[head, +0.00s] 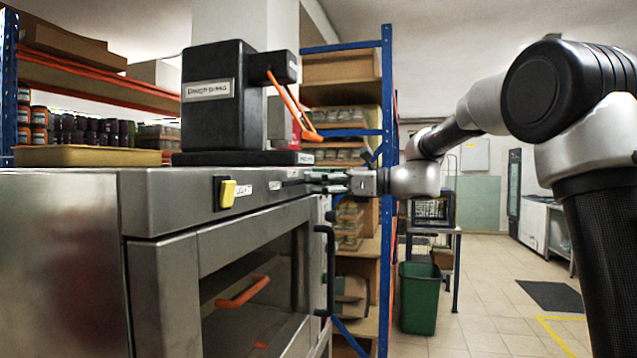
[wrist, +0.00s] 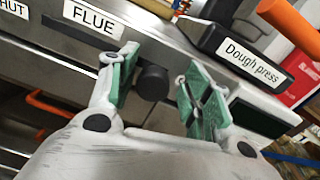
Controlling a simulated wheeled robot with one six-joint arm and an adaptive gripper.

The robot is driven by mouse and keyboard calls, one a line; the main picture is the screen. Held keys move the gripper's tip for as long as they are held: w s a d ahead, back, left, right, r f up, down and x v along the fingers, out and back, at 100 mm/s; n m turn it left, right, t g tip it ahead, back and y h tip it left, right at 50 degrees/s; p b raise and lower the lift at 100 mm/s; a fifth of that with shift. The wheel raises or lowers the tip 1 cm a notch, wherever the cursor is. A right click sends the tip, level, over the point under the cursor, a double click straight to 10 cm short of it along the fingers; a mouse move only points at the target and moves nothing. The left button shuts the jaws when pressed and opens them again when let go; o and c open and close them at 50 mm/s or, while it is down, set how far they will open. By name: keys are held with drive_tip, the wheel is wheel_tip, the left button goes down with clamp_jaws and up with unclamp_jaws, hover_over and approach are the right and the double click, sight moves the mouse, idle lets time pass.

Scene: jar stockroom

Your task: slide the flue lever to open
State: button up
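The flue lever's dark round knob (wrist: 152,83) shows in the wrist view on the oven's steel front, below and right of the white FLUE label (wrist: 94,23). A dark slot (wrist: 75,33) runs under that label toward the knob. A label ending in "HUT" (wrist: 14,8) is at the far upper left. My gripper (wrist: 160,65) is open, with one green-padded finger on each side of the knob. A gap shows between the knob and the right finger; contact with the left one is unclear. In the head view my gripper (head: 322,182) hides the knob at the panel's right end.
The oven (head: 160,205) carries a black dough press (head: 208,115) with an orange lever just above. A yellow switch (head: 227,193) is left on the panel, and a black door handle (head: 328,270) hangs below my gripper.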

drive_tip(key=shift+d, duration=0.1)
drive_tip(key=v, duration=1.1)
drive_tip(key=shift+s+d, duration=0.2)
drive_tip(key=shift+d, duration=0.15)
drive_tip(key=s+d+f+n+g+h, duration=0.1)
drive_tip(key=s+d+f+n+h, duration=0.2)
drive_tip(key=f, duration=0.5)
drive_tip(key=s+d+f+n+g+h, duration=0.1)
drive_tip(key=s+d+f+n+h, duration=0.25)
drive_tip(key=f, duration=0.45)
drive_tip(key=s+d+f+n+h, duration=0.2)
drive_tip(key=s+d+n+h, duration=0.1)
drive_tip(key=s, duration=0.5)
drive_tip(key=s+d+f+n+h, duration=0.2)
drive_tip(key=s+d+n+h, duration=0.2)
drive_tip(key=s, duration=0.5)
drive_tip(key=s+d+f+n+h, duration=0.2)
drive_tip(key=s+d+n+h, duration=0.1)
drive_tip(key=s+d+n, duration=0.3)
drive_tip(key=shift+s+d+f+t+h, duration=0.15)
drive_tip(key=shift+s+f+t+h, duration=0.2)
drive_tip(key=shift+s, duration=0.85)
